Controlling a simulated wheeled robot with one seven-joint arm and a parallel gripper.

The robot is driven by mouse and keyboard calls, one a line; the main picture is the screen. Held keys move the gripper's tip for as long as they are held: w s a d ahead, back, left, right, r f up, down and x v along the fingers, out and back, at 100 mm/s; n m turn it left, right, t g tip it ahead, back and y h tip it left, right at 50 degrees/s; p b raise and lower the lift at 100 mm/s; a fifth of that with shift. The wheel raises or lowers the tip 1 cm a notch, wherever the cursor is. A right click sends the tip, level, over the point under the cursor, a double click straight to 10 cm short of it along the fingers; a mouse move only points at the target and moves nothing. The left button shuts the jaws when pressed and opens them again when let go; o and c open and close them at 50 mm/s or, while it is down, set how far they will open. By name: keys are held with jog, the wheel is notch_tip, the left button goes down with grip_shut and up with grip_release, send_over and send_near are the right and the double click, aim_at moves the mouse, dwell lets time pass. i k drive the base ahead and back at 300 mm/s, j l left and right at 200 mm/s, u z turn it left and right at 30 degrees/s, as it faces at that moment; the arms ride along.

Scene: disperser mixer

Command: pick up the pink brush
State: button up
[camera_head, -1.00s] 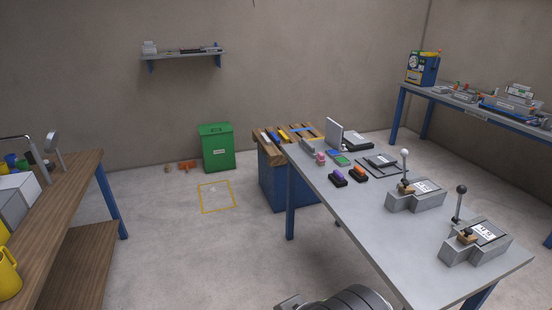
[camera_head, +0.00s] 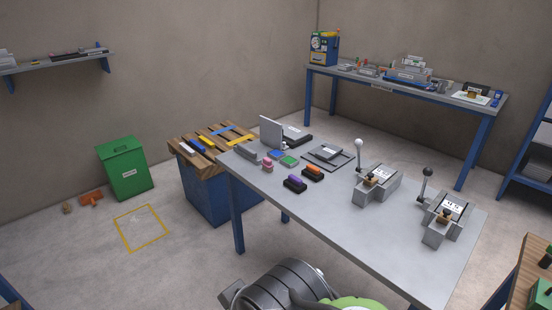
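A small pink item (camera_head: 268,165), which looks like the pink brush, sits on the grey worktable (camera_head: 330,215) near its left edge. It is too small to make out its bristles or handle. A purple-topped block with a black base (camera_head: 295,184) and an orange-topped one (camera_head: 313,173) lie to its right, nearer to me. Part of my own arm shows at the bottom centre, in front of the table. My gripper's fingers are not in view, and nothing touches the pink item.
Green and blue blocks (camera_head: 289,161), a grey upright panel (camera_head: 271,132) and a flat black plate (camera_head: 327,157) are near the pink item. Two lever devices (camera_head: 376,185) (camera_head: 447,217) stand at the right. A wooden-topped blue bench (camera_head: 205,200) adjoins the table's left end. The table's front middle is clear.

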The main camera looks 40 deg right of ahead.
aim_at(267, 167)
jog(key=i+l+z, duration=0.2)
jog(key=i+z, duration=0.25)
jog(key=i, duration=0.6)
jog(key=i+j+z, duration=0.15)
jog(key=i+z, duration=0.3)
jog(key=i, duration=0.55)
jog(key=i+l, duration=0.1)
jog(key=i, duration=0.85)
